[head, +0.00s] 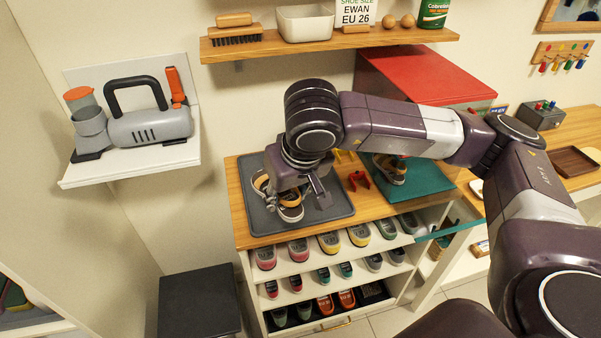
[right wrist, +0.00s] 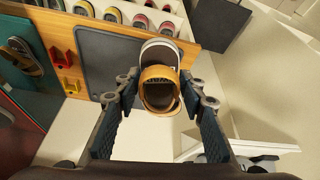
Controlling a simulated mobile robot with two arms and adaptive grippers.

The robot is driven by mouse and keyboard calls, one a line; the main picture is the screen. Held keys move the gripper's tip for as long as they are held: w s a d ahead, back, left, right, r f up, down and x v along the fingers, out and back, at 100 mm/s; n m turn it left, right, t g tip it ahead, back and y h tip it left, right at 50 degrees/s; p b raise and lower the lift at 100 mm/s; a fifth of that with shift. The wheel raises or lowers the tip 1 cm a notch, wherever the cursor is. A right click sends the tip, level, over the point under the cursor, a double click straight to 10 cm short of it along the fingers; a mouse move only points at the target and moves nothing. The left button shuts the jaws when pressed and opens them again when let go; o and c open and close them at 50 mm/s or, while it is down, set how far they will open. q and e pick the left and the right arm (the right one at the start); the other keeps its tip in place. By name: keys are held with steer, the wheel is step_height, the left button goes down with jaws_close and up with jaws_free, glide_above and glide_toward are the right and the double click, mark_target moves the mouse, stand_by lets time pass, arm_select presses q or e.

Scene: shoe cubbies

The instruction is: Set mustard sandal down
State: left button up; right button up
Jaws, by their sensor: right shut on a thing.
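The mustard sandal (right wrist: 160,88) has mustard straps, a dark inside and a grey toe with a pale rim. In the right wrist view it sits between the fingers of my right gripper (right wrist: 159,96), which is shut on it. In the head view the sandal (head: 290,212) shows at the left part of a grey tray (head: 325,207), partly hidden by my gripper (head: 292,195). I cannot tell whether its sole touches the tray. A similar shoe (head: 388,170) stands on a teal mat (head: 427,182) to the right. My left gripper is not in view.
The tray lies on a wooden-topped cubby (head: 240,222) with several shoes below. A red clip (head: 359,180) stands beside the tray. A red-topped box (head: 425,72) is behind, under a wall shelf (head: 330,42). The tray's right part is clear.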

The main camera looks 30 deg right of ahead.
steer(key=w+d+r+m, duration=0.1)
steer(key=w+d, duration=0.5)
steer(key=d, duration=0.2)
steer(key=w+d+r+m+h, duration=0.1)
steer(key=w+d, duration=0.4)
steer(key=d, duration=0.3)
steer(key=shift+w+d+r+m, duration=0.15)
steer(key=shift+w+d+m, duration=0.15)
steer(key=shift+w, duration=0.1)
step_height(320, 180, down, 16)
steer(key=p, duration=0.4)
steer(key=shift+r, duration=0.15)
step_height(320, 180, down, 3)
steer(key=shift+s+f+p, duration=0.1)
steer(key=shift+p, duration=0.4)
steer(key=shift+f, duration=0.4)
